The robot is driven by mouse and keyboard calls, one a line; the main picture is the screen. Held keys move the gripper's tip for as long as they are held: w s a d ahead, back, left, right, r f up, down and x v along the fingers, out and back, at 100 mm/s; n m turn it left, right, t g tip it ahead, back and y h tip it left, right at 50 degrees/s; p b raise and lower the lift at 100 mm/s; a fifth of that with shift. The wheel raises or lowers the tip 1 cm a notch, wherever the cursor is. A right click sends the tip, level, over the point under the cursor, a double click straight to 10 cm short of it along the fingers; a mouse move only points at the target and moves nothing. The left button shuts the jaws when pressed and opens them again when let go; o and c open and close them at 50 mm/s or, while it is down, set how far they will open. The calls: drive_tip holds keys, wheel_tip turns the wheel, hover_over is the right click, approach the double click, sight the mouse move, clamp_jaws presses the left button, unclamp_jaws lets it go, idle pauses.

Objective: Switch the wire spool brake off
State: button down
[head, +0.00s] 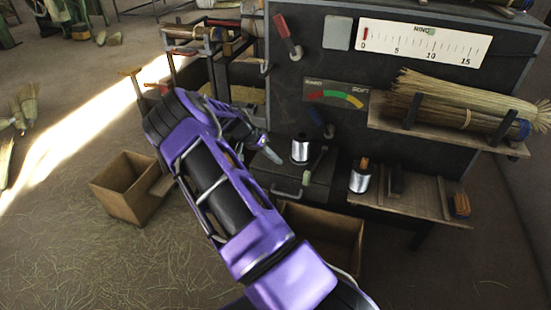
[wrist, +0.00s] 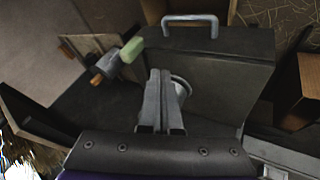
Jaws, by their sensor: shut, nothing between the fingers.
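A silver wire spool (head: 300,151) stands on a dark box-shaped stand (head: 309,182) below the dark panel. A short lever with a pale green grip (head: 306,178) is beside the spool at the stand's front. The green grip (wrist: 132,50) also shows in the wrist view, just beyond and left of my fingertips. No label marks which lever is the brake. My gripper (head: 271,154) is shut and empty, just left of the spool. In the wrist view my gripper (wrist: 160,76) partly hides a pale round thing, probably the spool (wrist: 182,88).
The panel carries a red-handled lever (head: 286,36) and a blue-handled lever (head: 321,121). A metal handle (head: 286,191) juts from the stand's front. An open box (head: 336,235) sits below.

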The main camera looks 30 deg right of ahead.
drive_tip(key=s+d+f, duration=0.4)
drive_tip(key=d+f, duration=0.1)
drive_tip(key=shift+s+d, duration=0.3)
drive_tip(key=shift+d, duration=0.05)
